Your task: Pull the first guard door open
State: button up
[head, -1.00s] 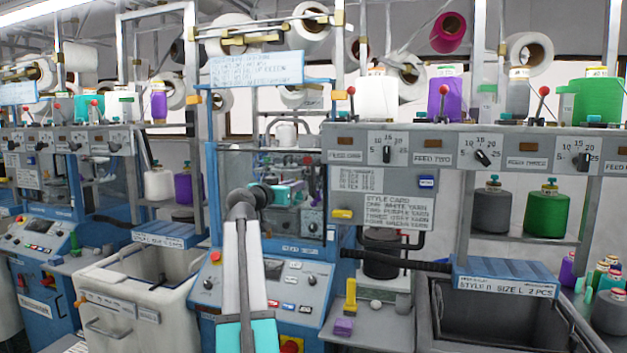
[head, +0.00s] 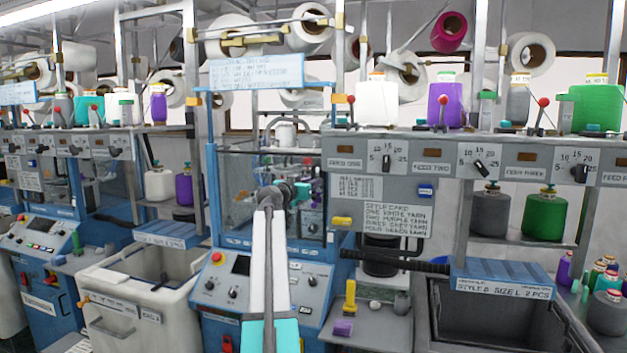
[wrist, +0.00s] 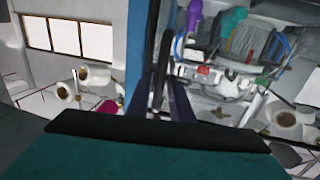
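The guard door is a clear panel in a blue frame on the middle knitting machine; I take its panel to be the bluish one (head: 232,185) at the left of the machine's opening. My gripper (head: 303,192) is small in the head view, at the end of my raised arm, in front of the opening's right part. In the wrist view, dark narrow finger shapes (wrist: 160,75) stand close together beside a blue upright bar (wrist: 138,45). Whether they touch or grip anything is hidden. The door's handle cannot be made out, nor can how far the door stands open.
A control panel (head: 262,280) juts out below the opening. A grey bin (head: 140,290) stands left and a dark-lined bin (head: 440,335) right. A shelf with dials (head: 430,152) and yarn cones lies to the right. The wrist view shows machine parts (wrist: 235,75) inside.

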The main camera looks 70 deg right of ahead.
jog(key=shift+s+d, duration=0.1)
jog(key=shift+d, duration=0.55)
grip_shut()
jog(key=shift+s+a+f, duration=0.1)
jog(key=shift+a, duration=0.05)
